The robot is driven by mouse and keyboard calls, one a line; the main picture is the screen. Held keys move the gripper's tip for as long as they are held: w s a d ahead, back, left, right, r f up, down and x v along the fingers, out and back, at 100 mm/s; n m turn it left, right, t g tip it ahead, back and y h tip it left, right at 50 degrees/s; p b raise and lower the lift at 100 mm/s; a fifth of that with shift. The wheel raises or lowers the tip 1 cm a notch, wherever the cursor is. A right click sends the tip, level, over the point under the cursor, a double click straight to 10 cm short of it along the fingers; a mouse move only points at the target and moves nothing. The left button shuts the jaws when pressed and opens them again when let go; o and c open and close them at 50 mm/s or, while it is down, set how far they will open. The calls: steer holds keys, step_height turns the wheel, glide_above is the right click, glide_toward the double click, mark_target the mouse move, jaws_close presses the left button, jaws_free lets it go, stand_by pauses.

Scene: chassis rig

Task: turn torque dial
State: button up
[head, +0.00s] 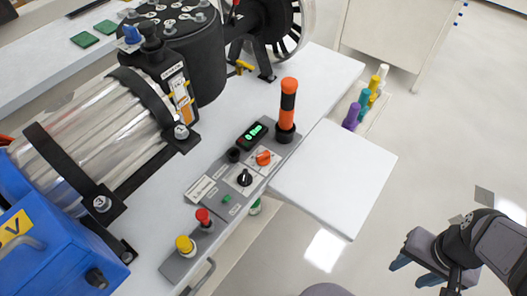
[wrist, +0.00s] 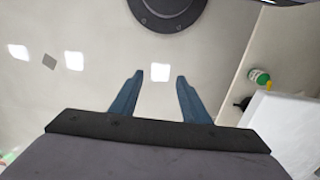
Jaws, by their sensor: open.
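Two rotary dials sit on the grey control panel (head: 226,205) in the head view. One is an orange dial (head: 263,158) on a white plate. The other is a black dial (head: 244,177) just below and left of it. The small labels are too small to read, so I cannot tell which is the torque dial. My gripper (head: 414,271) is at the lower right of the head view, far from the panel and over the floor. Its blue fingers are apart and empty, as the wrist view (wrist: 159,76) also shows. No dial shows in the wrist view.
An orange-and-black handle (head: 287,105) stands upright beside a green-lit display (head: 252,135). Red (head: 204,217) and yellow (head: 185,245) buttons are at the panel's lower end. A white side shelf (head: 335,178) juts out right of the panel. Open floor surrounds my gripper.

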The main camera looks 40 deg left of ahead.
steer(key=s+a+r+n+p, duration=0.1)
steer(key=a+r+n+p, duration=0.1)
steer(key=a+r+p, duration=0.25)
steer(key=n+h+p, duration=0.1)
steer(key=n+p, duration=0.9)
steer(key=p, duration=0.8)
glide_toward(263, 154)
steer(key=shift+g, duration=0.3)
steer(key=s+d+f, duration=0.1)
steer(key=d, duration=0.1)
steer(key=s+d+f, duration=0.1)
steer(key=d+f, duration=0.1)
steer(key=s+d+f, duration=0.1)
steer(key=d+f, duration=0.1)
steer(key=shift+f, duration=0.1)
steer(key=shift+n+y, duration=0.5)
steer(key=shift+n, duration=0.2)
steer(key=w+a+r, duration=0.2)
steer(key=a+r, duration=0.1)
steer(key=w+a+r, duration=0.1)
steer(key=a, duration=0.1)
steer(key=shift+r, duration=0.15)
steer(key=shift+f+p, duration=1.1)
steer(key=shift+f, duration=2.55)
